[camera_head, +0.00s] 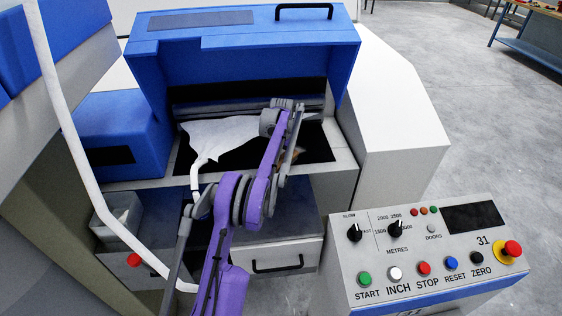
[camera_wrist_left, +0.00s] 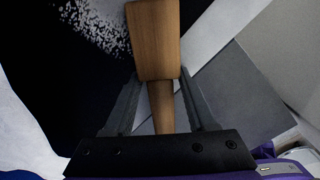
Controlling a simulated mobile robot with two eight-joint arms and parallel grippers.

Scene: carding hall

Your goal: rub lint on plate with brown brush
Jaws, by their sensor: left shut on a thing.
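My left gripper (camera_head: 297,143) is over the black plate (camera_head: 235,158) in the open blue-hooded machine. In the left wrist view this gripper (camera_wrist_left: 159,78) is shut on the brown brush (camera_wrist_left: 154,40). Its fingers flank the narrow wooden handle, and the wider wooden head points away from me. The bristles are hidden beneath the head. White speckled lint (camera_wrist_left: 103,27) lies on the black plate (camera_wrist_left: 55,65) just left of the brush head. I cannot tell whether the bristles touch the plate. In the head view the arm hides most of the brush. My right gripper is not in view.
A white fibre web (camera_head: 222,134) narrows into a strand at the plate's left. The raised blue hood (camera_head: 250,60) stands behind the plate. A control panel (camera_head: 420,262) with buttons stands at front right. Open grey floor (camera_head: 430,70) lies at the back right.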

